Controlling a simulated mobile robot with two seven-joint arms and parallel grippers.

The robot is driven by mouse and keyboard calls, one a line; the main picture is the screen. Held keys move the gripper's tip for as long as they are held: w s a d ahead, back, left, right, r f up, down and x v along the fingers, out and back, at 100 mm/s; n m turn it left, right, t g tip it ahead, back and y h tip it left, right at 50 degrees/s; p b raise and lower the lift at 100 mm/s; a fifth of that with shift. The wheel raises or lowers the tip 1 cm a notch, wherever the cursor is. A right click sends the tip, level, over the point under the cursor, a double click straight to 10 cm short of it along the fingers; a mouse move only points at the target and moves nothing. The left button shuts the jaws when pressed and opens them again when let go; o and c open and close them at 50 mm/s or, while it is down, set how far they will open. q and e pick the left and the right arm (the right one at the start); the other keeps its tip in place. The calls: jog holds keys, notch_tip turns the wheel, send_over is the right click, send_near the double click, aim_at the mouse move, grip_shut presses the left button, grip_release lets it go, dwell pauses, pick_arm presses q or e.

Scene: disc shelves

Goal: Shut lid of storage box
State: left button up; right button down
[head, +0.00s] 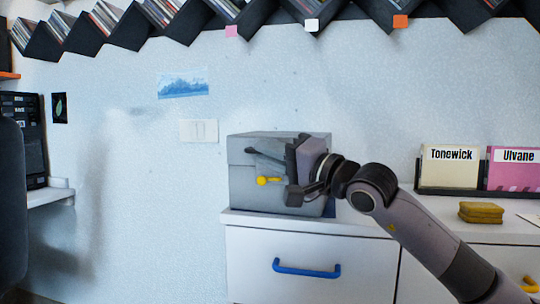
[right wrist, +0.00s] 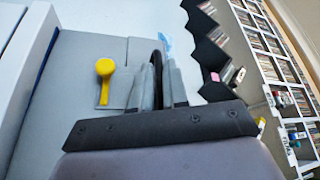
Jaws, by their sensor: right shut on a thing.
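The grey storage box (head: 242,190) stands on the white cabinet against the wall. Its lid (head: 280,137) lies level across the top, with a seam along the front; I see no clear gap there. A yellow knob (head: 263,181) is on the box front and shows large in the right wrist view (right wrist: 105,68). My right gripper (head: 252,155) is in front of the box and hides part of its front. Its fingers (right wrist: 157,75) are shut on a dark curved handle (right wrist: 156,55) at the lid. My left gripper is not in view.
The white cabinet (head: 245,250) has a blue drawer handle (head: 306,269). A yellow-brown stack (head: 481,212) and a rack with cards marked Tonewick (head: 450,166) and Ulvane (head: 514,169) stand right. Zigzag disc shelves (head: 130,27) hang above. Wall above the box is clear.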

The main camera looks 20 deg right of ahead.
jog(key=shift+w+f, duration=0.1)
jog(key=shift+f, duration=0.2)
jog(key=c, duration=1.5)
grip_release()
jog(key=shift+d, duration=0.1)
jog(key=shift+v, duration=3.6)
jog(key=shift+r, duration=0.2)
